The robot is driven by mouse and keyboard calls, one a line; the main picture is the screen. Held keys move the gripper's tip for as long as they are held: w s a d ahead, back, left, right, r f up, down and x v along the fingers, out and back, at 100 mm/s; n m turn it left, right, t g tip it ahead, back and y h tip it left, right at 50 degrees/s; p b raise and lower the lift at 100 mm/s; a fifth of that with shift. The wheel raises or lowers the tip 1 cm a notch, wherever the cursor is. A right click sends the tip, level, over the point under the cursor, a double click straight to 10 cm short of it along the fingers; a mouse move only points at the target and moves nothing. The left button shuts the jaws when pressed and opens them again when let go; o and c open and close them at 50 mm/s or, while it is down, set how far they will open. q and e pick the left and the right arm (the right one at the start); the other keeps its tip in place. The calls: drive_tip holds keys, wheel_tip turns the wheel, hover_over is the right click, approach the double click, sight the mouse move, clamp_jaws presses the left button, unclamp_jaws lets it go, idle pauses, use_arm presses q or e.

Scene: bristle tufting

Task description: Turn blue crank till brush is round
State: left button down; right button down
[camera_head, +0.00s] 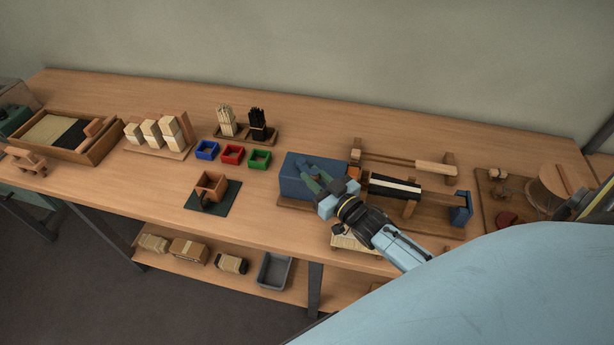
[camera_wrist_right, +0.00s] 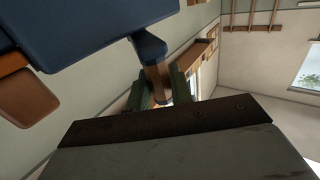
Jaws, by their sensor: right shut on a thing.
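The blue crank (camera_wrist_right: 150,45) shows in the right wrist view as a blue arm with a brown handle (camera_wrist_right: 157,82). My right gripper (camera_wrist_right: 162,88) is shut on that handle, with a green finger on each side. In the head view my right gripper (camera_head: 314,180) is at the front of the blue housing (camera_head: 298,172) and hides most of the crank. The brush (camera_head: 395,185) lies between the housing and a blue end block (camera_head: 461,207). It shows flat black and cream bands, not a round shape. My left gripper is not in view.
Behind the brush runs a wooden rod with a pale handle (camera_head: 435,168). Blue (camera_head: 207,150), red (camera_head: 232,154) and green (camera_head: 260,159) boxes stand left of the housing. A wooden board (camera_head: 491,212) with small parts lies at the right. Table front left is mostly clear.

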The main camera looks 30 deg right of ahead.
drive_tip(key=shift+d+r, duration=0.1)
drive_tip(key=shift+d, duration=0.9)
drive_tip(key=c, duration=1.3)
unclamp_jaws()
drive_tip(key=shift+s, duration=0.1)
drive_tip(key=s, duration=0.4)
drive_tip(key=s+d, duration=0.1)
drive_tip(key=s, duration=0.8)
drive_tip(key=shift+d, duration=0.4)
